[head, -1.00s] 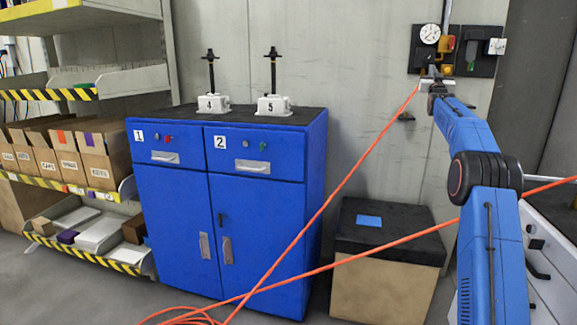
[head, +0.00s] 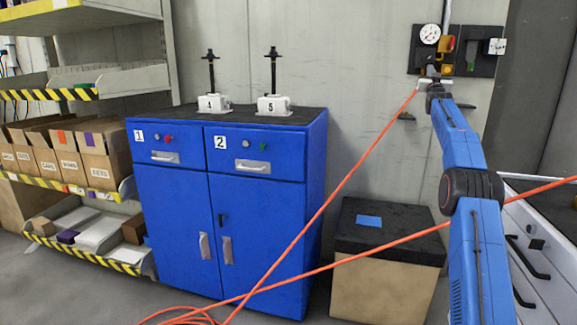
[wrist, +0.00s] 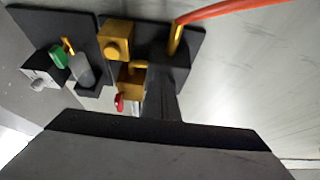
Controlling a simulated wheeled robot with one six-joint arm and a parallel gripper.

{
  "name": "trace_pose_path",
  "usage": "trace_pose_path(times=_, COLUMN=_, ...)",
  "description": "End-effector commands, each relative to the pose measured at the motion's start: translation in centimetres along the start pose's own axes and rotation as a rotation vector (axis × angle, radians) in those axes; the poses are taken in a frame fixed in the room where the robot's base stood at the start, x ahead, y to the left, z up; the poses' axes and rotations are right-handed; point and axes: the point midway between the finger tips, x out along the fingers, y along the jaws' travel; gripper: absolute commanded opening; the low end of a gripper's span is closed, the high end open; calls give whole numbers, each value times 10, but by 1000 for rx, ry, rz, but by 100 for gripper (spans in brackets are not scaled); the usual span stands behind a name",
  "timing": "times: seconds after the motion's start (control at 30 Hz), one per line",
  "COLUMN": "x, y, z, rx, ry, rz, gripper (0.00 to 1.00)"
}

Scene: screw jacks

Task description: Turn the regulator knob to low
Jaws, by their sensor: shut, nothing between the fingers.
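A dark panel (head: 484,66) on the back wall carries a white round gauge (head: 430,33) and yellow regulator fittings (head: 446,69). In the wrist view, a yellow block with a round knob-like face (wrist: 116,47) sits on the panel, with another yellow fitting (wrist: 131,78) and a small red part (wrist: 119,102) beside it. I cannot tell for sure which part is the regulator knob, nor read its setting. My gripper (head: 432,82) is shut and empty at the panel's lower edge. Its dark fingers (wrist: 165,80) appear close beside the yellow fittings; contact is unclear.
An orange hose (head: 350,178) runs from near the gripper to the floor; another length crosses my arm. A blue cabinet (head: 265,220) with two jacks, a black-topped box (head: 385,235) and white drawers (head: 530,250) stand below.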

Motion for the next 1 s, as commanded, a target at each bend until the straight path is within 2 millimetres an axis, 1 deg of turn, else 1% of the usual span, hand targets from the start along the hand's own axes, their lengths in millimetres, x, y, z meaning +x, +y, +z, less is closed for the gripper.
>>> trace_pose_path(times=0.67, x=2, y=-2, z=-3, rx=0, ry=1, rz=0, gripper=0)
trace_pose_path(times=1.0, x=0, y=-9, z=-2, rx=0, ry=1, rz=0, gripper=0)
